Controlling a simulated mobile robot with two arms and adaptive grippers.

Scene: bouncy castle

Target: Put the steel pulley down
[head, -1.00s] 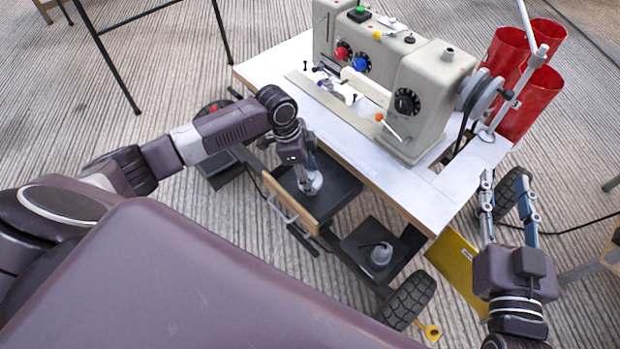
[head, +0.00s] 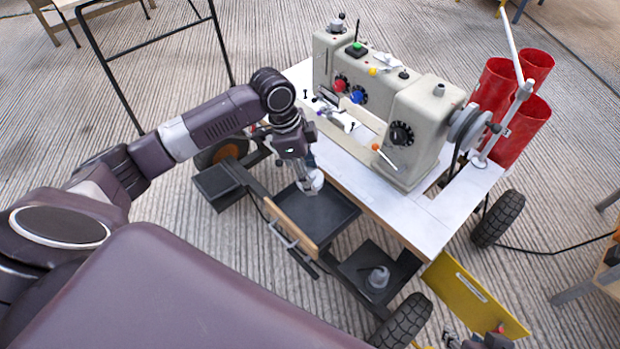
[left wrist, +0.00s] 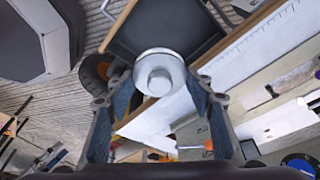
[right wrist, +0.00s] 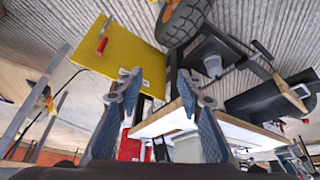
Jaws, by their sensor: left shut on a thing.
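My left gripper (head: 306,184) is shut on the steel pulley (head: 314,181), a round silver piece with a raised hub. The pulley also shows between the fingertips in the left wrist view (left wrist: 160,74). It is over the back part of an open black drawer (head: 335,213) with a wooden front, under the sewing table. I cannot tell whether it touches the drawer floor. My right gripper (right wrist: 156,90) is open and empty in the right wrist view. Only a bit of it shows at the head view's bottom edge.
The white sewing table (head: 425,222) carries a beige sewing machine (head: 415,130). A lower black tray (head: 360,262) holds a grey cone-like piece (head: 378,277). A yellow panel (head: 470,300), wheels and red cylinders (head: 520,125) are at the right. A black-framed stand is at the upper left.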

